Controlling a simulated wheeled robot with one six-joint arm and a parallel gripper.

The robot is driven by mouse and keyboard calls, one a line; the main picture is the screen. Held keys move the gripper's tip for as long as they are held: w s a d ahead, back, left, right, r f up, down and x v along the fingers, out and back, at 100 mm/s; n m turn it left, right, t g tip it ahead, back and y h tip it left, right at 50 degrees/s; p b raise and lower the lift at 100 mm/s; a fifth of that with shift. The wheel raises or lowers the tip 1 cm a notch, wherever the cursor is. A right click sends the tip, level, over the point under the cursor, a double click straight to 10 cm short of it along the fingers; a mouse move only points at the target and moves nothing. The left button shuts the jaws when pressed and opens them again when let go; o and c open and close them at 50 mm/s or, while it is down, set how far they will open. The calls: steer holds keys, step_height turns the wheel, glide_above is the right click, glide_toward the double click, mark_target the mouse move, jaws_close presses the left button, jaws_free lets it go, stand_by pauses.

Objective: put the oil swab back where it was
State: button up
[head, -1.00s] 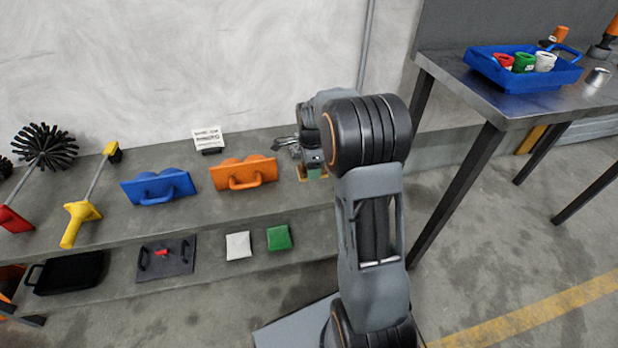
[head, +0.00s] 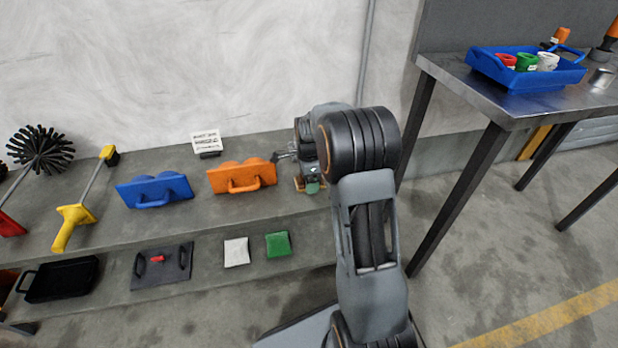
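My gripper (head: 286,154) is small in the head view, at the right end of the upper shelf, just right of the orange twin-humped holder (head: 242,177). Its fingers point left, and I cannot tell whether they are open or shut or hold anything. My arm hides part of that end of the shelf. A small green piece (head: 313,187) shows below my wrist, partly hidden. I cannot tell for certain which thing is the oil swab. A yellow-handled tool (head: 72,222) with a small dark and yellow head and a round black bristle brush (head: 40,150) lie at the left.
A blue twin-humped holder (head: 152,190) and a white label card (head: 206,141) are on the upper shelf (head: 120,232). The lower shelf holds a black tray (head: 60,279), a dark board (head: 160,264), and white (head: 236,252) and green pads (head: 278,244). A metal table (head: 520,106) with a blue caddy (head: 530,78) stands right.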

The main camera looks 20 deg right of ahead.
steer(key=shift+o, duration=0.4)
step_height(320, 180, up, 12)
steer(key=p, duration=0.5)
steer(key=shift+r, duration=0.15)
